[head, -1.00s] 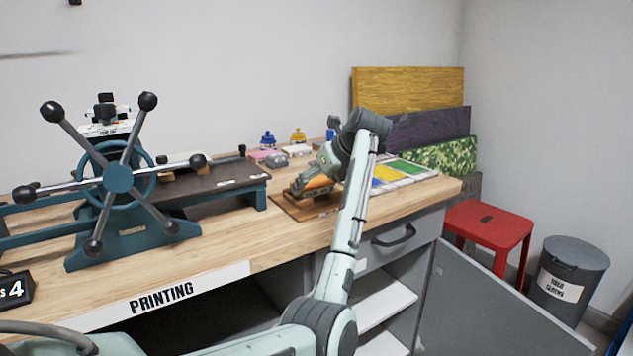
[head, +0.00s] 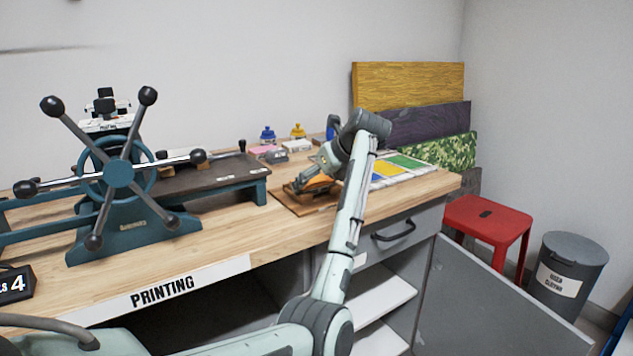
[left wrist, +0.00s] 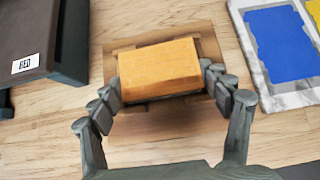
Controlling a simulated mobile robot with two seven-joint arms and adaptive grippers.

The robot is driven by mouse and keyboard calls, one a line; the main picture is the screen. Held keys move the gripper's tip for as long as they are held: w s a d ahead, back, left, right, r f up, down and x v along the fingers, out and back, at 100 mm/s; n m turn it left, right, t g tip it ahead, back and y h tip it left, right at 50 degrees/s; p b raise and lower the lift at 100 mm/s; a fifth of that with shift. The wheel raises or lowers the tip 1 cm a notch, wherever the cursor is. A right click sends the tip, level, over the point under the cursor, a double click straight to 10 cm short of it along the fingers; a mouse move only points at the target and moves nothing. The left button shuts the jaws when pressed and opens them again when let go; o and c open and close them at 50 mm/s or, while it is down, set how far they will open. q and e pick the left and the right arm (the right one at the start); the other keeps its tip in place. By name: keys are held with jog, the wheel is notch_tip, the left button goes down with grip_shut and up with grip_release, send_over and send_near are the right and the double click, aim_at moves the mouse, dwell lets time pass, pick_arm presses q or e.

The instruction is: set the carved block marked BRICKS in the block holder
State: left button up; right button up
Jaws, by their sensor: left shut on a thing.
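The carved block (left wrist: 160,70) is an orange wooden block between the fingers of my left gripper (left wrist: 162,84). In the head view the block (head: 319,183) is partly covered by the gripper (head: 318,172). No BRICKS marking is readable. The block holder (left wrist: 207,45) is a brown wooden board with a raised frame, lying on the bench. The block is over the middle of this frame, roughly square to it. I cannot tell whether it touches the holder's bottom. My left gripper is shut on the block. My right gripper is not in view.
A teal press (head: 118,180) with long spoked handles stands left of the holder; its dark bed (left wrist: 25,35) is close by. A tray with blue, yellow and green panels (left wrist: 300,98) lies to the right. Small bottles and pale blocks (head: 297,146) stand behind. Bare bench lies in front.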

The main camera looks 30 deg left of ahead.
pick_arm(q)
jog(key=shift+s+f, duration=0.1)
jog(key=shift+f, duration=0.3)
jog(key=o, duration=1.2)
jog(key=shift+f, duration=0.1)
jog(key=shift+r, duration=4.25)
jog(key=shift+f, duration=0.1)
jog(key=shift+f, duration=3.8)
jog(key=shift+r, duration=0.15)
